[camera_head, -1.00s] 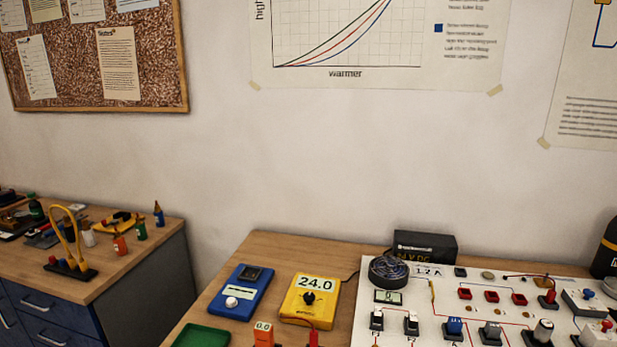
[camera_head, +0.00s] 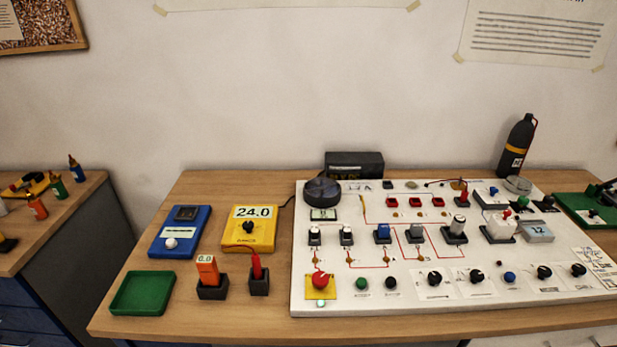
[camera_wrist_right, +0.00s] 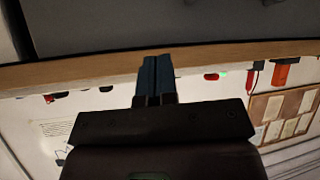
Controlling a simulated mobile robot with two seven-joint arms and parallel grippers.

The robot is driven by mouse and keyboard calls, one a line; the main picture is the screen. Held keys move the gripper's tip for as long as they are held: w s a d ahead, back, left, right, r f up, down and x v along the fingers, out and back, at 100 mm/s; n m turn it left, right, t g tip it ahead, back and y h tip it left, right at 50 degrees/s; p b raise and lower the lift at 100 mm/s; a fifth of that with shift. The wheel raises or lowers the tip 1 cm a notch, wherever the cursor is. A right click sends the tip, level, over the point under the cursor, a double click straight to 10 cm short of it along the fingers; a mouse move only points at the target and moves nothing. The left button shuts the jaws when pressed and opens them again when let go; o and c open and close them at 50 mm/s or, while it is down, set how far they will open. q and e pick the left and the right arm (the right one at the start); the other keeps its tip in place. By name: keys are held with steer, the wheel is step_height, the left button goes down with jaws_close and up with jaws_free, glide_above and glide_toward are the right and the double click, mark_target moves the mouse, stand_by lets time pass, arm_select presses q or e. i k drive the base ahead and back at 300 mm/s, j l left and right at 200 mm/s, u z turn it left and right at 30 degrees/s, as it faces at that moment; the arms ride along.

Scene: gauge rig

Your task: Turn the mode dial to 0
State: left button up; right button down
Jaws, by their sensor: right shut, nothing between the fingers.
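The white panel (camera_head: 400,308) lies on the wooden table and carries several black knobs along its front row. These include a left knob (camera_head: 434,278), a second knob (camera_head: 476,276), a third knob (camera_head: 544,272) and a right knob (camera_head: 578,270). Their small labels are too blurred to read, so I cannot tell which is the mode dial or its setting. The yellow meter (camera_head: 235,242) also has a black knob and reads 24.0. My right gripper (camera_wrist_right: 157,65) shows in the right wrist view, shut and empty, near the wooden table edge (camera_wrist_right: 100,66). No gripper shows in the head view.
The panel also holds a red button (camera_head: 320,280) on a yellow plate, switches and red wires. Left of it are a blue meter (camera_head: 180,245), a green tray (camera_head: 118,303) and an orange probe (camera_head: 207,268). A dark bottle (camera_head: 518,147) stands at the back right.

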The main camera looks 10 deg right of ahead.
mark_target(544, 271)
steer(key=z, duration=1.4)
